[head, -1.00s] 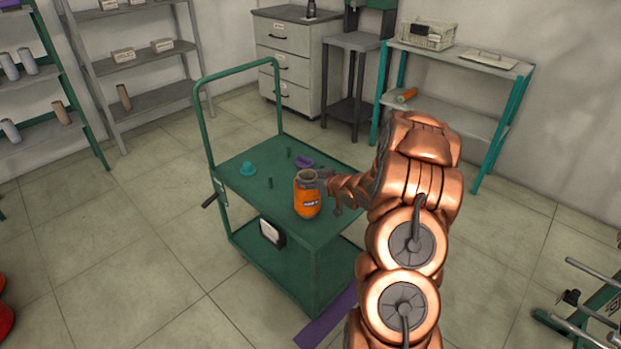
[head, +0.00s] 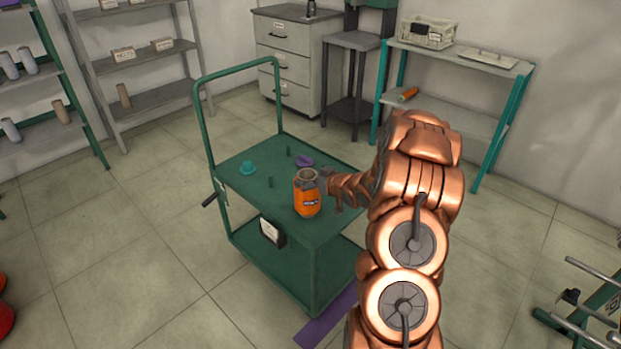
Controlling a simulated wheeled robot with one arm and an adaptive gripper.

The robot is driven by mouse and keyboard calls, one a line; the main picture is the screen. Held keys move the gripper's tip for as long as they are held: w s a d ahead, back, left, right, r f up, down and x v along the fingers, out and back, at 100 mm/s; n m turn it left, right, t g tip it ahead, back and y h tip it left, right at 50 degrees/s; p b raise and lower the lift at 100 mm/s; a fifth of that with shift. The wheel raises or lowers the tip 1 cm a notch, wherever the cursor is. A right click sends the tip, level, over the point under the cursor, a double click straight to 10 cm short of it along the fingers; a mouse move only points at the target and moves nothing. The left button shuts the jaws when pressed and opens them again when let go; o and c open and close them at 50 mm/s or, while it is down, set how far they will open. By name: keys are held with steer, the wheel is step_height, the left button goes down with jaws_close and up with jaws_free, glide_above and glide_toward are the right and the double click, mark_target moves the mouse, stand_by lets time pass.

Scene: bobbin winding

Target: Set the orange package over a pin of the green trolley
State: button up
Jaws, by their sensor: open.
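Two bare dark pins show on the deck, one left of the package (head: 270,182) and one farther back (head: 289,151). My gripper (head: 322,180) is open at the package's upper right side, beside its rim. Its fingers are small and partly hidden, so I cannot tell whether they touch the package.
A teal piece (head: 248,168) and a purple piece (head: 304,161) lie on the deck. The trolley's push handle (head: 237,70) rises at its far left. A shelf table (head: 459,60) with an orange roll (head: 408,94) stands behind my arm.

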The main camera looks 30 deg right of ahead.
steer(key=v, duration=1.2)
steer(key=shift+a, duration=0.1)
steer(key=s+a+r+m+g+h+p, duration=0.1)
steer(key=s+a+r+g+h+p, duration=0.35)
steer(key=s+a+r+g, duration=0.45)
steer(key=s+a+r+g+y+p, duration=0.1)
steer(key=s+a+r+g, duration=0.2)
steer(key=s+a, duration=0.7)
steer(key=s+a+r+g+y+p, duration=0.1)
steer(key=s+a+r+g+y, duration=0.1)
steer(key=s+a+r, duration=0.4)
steer(key=s+a+g, duration=0.1)
steer(key=s+a, duration=0.3)
steer(key=s, duration=0.6)
steer(key=shift+a+p, duration=0.35)
steer(key=shift+p, duration=0.05)
